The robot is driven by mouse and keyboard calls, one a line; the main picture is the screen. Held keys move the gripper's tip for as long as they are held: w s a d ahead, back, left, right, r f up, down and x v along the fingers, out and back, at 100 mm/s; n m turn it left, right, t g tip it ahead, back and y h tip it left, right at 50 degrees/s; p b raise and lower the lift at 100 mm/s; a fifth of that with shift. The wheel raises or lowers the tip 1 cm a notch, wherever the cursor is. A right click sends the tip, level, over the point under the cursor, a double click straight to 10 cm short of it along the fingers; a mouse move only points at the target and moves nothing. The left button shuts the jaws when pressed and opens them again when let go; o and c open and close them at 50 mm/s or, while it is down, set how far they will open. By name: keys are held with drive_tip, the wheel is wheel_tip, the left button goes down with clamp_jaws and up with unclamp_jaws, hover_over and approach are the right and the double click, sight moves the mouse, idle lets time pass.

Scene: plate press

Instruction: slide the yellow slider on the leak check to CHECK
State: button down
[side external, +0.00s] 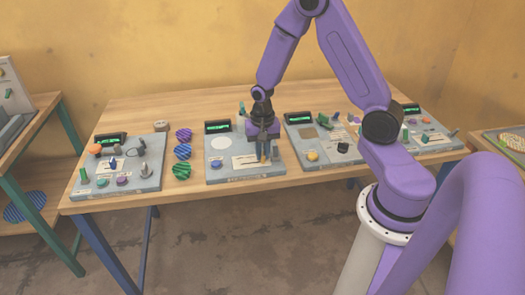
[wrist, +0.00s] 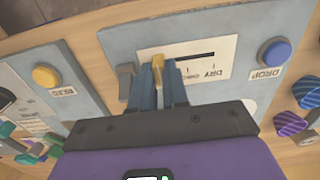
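The yellow slider (wrist: 158,68) stands at the left end of a dark straight slot (wrist: 195,56) on a white label card in the wrist view. Lettering on the card is upside down and partly covered; I cannot read all of it. The grey panel (wrist: 115,38) carries the card. My gripper (wrist: 160,82) points down over the panel, with one finger close on each side of the slider, seemingly shut on it. In the side view my gripper (side external: 264,155) is low over the front right of this panel (side external: 217,174), and the slider is hard to make out there.
A blue button (wrist: 276,51) marked DROP sits right of the card in the wrist view. A grey block (wrist: 126,80) stands just left of my fingers. The neighbouring panel has a yellow button (wrist: 45,76). Purple and blue striped discs (side external: 182,152) lie on the table.

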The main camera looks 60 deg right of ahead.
drive_tip(key=shift+w+a, duration=1.2)
drive_tip(key=shift+w, duration=0.05)
drive_tip(key=c, duration=1.1)
unclamp_jaws()
wheel_tip(320, 180, up, 18)
drive_tip(key=shift+f, duration=0.25)
drive_tip(key=shift+s, duration=0.1)
